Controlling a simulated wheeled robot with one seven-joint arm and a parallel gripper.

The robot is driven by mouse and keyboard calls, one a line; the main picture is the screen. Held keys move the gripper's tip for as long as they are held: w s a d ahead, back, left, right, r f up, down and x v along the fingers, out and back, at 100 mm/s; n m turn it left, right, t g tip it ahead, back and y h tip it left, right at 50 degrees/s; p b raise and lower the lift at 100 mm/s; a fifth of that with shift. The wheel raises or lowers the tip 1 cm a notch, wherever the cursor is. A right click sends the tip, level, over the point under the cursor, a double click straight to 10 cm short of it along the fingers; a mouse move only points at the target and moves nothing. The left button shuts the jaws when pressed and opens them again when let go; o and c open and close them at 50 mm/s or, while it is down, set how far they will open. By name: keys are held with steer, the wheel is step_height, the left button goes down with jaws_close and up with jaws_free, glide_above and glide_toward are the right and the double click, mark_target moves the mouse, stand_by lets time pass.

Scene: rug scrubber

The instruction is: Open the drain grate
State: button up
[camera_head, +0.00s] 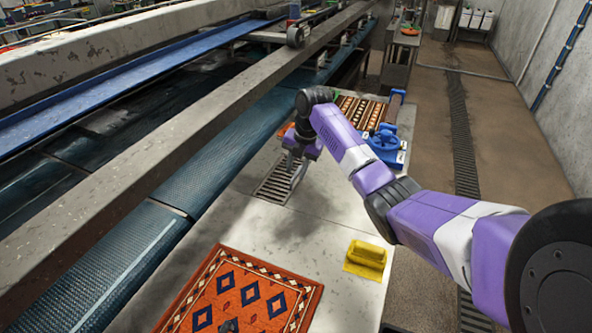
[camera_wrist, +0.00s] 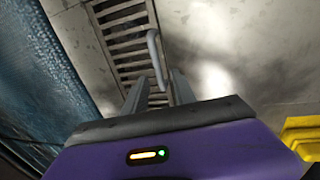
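The drain grate (camera_head: 275,184) is a dark slatted rectangle in the pale platform, and it lies flat. In the wrist view the grate (camera_wrist: 122,32) runs up from the fingers, and a thin grey bent handle (camera_wrist: 154,58) stands over its right side. My gripper (camera_head: 294,166) is above the grate's far right part, pointing down. In the wrist view my gripper (camera_wrist: 159,78) has its two fingers apart, with the handle's lower end showing between them. I cannot tell whether either finger touches the handle.
An orange patterned rug (camera_head: 245,293) lies in front on the platform. A yellow block-like item (camera_head: 366,258) sits at the platform's right edge. A blue device (camera_head: 386,145) and a brush tray (camera_head: 360,112) stand behind my gripper. A conveyor with a raised beam (camera_head: 180,113) borders the left.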

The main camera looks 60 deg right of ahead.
steer(key=shift+w+f, duration=0.1)
steer(key=shift+f, duration=0.35)
steer(key=shift+c, duration=0.4)
jaws_close()
stand_by(0.8)
